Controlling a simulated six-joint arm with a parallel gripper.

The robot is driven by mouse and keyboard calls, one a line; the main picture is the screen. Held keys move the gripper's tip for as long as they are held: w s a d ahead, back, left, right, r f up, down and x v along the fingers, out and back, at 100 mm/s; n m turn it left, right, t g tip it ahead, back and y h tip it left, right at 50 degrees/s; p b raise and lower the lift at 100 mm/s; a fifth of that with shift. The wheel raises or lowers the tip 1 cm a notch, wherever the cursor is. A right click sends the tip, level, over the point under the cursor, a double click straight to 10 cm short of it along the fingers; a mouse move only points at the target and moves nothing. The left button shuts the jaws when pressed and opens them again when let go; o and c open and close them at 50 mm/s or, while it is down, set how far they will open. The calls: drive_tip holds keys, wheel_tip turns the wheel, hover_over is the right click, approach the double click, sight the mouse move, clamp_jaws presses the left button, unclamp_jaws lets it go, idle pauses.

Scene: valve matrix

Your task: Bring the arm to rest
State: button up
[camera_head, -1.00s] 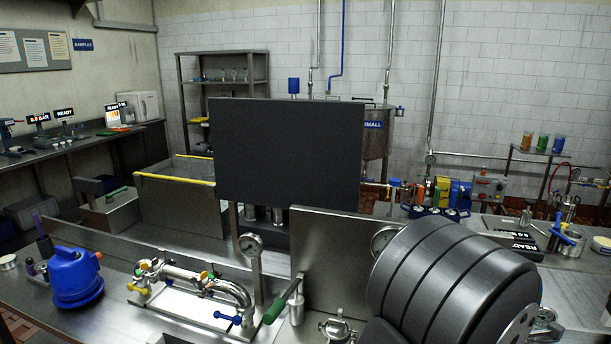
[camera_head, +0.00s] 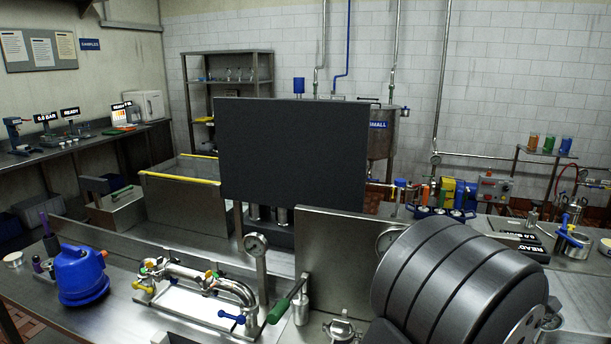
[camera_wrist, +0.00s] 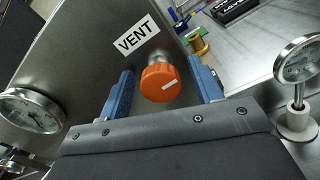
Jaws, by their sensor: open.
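My gripper (camera_wrist: 161,72) shows in the wrist view as two blue fingers standing apart. An orange knob (camera_wrist: 160,84) with a white mark lies between the fingers in the picture. Gaps show on both sides of it, and I cannot tell how far ahead of the fingertips it is. The knob sits on a steel panel (camera_wrist: 75,55) beside a white "VENT" label (camera_wrist: 137,36). In the head view I cannot make out my gripper or the orange knob.
In the wrist view, a round gauge (camera_wrist: 30,110) is at left and another gauge (camera_wrist: 299,60) at right. The head view shows a blue jug (camera_head: 80,275), a bent pipe assembly (camera_head: 205,280) and a green-handled lever (camera_head: 283,305) on the bench. A large dark panel (camera_head: 290,155) blocks the middle.

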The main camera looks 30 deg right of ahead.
drive_tip(key=shift+n, duration=2.2)
drive_tip(key=o, duration=0.9)
drive_tip(key=s+a+g+y, duration=0.1)
drive_tip(key=s+a, duration=0.6)
drive_tip(key=a, duration=0.5)
drive_tip(key=s+a+g+y, duration=0.1)
drive_tip(key=s+a, duration=0.7)
drive_tip(key=a, duration=0.4)
drive_tip(key=w+a+f+g+y, duration=0.1)
drive_tip(key=a+f, duration=0.3)
drive_tip(key=a, duration=0.8)
drive_tip(key=x, duration=1)
drive_tip(key=shift+f, duration=0.3)
drive_tip(key=shift+s, duration=0.15)
